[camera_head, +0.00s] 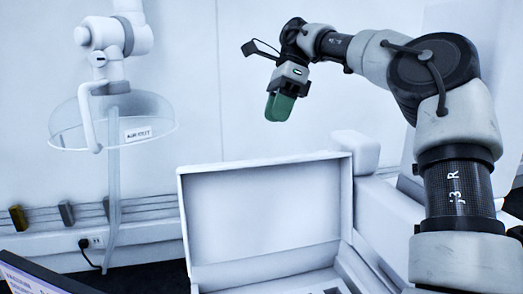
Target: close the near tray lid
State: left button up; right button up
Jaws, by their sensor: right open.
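The white tray lid (262,212) stands raised and open, close to upright, at the lower middle of the view. The white tray (255,274) in front of it is cut off by the bottom edge, so most of its inside is hidden. My right gripper (278,107) has green fingers pointing down. It is open and empty, above the lid's top edge in the picture and apart from it. My left gripper is not in view.
A clear round basin with a white arm-like fixture (112,122) hangs on the wall at left. White equipment (355,150) stands right of the lid. A dark-edged screen or panel (35,275) is at lower left. The space around my right gripper looks clear.

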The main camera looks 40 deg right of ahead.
jog(key=p+x, duration=0.1)
jog(key=x, duration=0.8)
jog(key=shift+a+f+p, duration=0.1)
jog(key=shift+a+p, duration=0.05)
jog(key=shift+p, duration=0.15)
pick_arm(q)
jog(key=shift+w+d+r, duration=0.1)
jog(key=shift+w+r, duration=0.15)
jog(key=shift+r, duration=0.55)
pick_arm(e)
grip_shut()
